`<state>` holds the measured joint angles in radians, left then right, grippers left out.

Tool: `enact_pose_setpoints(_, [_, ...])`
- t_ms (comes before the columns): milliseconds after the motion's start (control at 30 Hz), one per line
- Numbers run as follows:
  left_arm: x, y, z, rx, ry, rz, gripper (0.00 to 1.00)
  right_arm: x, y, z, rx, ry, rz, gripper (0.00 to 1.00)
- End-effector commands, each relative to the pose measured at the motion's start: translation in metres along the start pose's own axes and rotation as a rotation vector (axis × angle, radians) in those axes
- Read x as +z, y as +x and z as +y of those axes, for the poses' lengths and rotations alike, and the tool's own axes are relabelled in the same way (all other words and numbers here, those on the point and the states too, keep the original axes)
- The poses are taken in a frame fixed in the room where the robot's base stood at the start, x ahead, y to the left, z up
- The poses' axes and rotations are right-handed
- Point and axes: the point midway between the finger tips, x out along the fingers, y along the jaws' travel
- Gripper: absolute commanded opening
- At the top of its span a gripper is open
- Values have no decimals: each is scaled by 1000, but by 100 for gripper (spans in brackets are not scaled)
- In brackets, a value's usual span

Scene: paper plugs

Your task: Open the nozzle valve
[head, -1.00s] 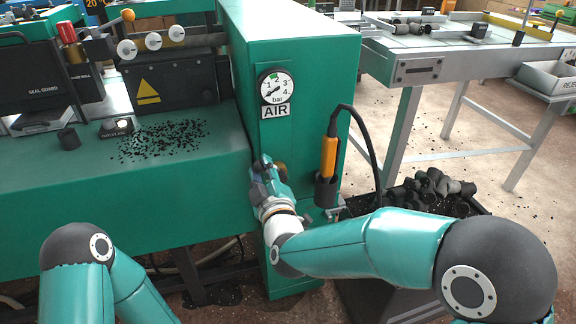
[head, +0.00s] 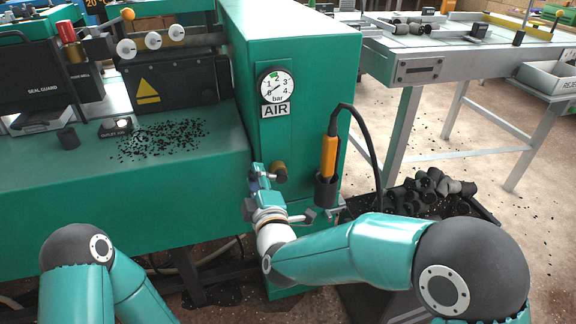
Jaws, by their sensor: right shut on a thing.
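My right gripper (head: 262,180) is in front of the green cabinet's front face, below the air gauge (head: 277,86) and left of the yellow air nozzle (head: 328,155). It is shut on a part that the gripper itself hides, which seems to be the nozzle valve's handle. Metal valve fittings (head: 308,215) show just right of the gripper, below the nozzle's black holder (head: 325,190).
The green cabinet (head: 295,40) stands upright behind the gripper. A black hose (head: 372,150) loops down right of the nozzle. A dark bin (head: 484,210) with black plugs stands at the lower right. Black granules (head: 160,140) lie on the green bench (head: 200,175).

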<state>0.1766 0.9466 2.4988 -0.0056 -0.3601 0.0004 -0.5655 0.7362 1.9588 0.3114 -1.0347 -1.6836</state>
Motion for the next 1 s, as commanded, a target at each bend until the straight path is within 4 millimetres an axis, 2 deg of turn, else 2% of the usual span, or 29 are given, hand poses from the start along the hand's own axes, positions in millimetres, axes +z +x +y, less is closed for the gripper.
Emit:
enact_pose_setpoints(167, [0,2,-1,0,0,0,40,1,0,-9,-1,-125,-2,13])
enact_pose_setpoints(467, [0,2,-1,0,0,0,40,1,0,-10,-2,-142,-2,13])
enact_pose_setpoints(733, [0,5,-2,0,0,0,40,4,0,-22,-1,-327,-3,13])
enact_pose_setpoints(967, [0,5,-2,0,0,0,40,5,0,-22,-1,-354,-3,13])
enact_pose_setpoints(1000, [0,5,-2,0,0,0,40,5,0,-22,-1,-354,-3,35])
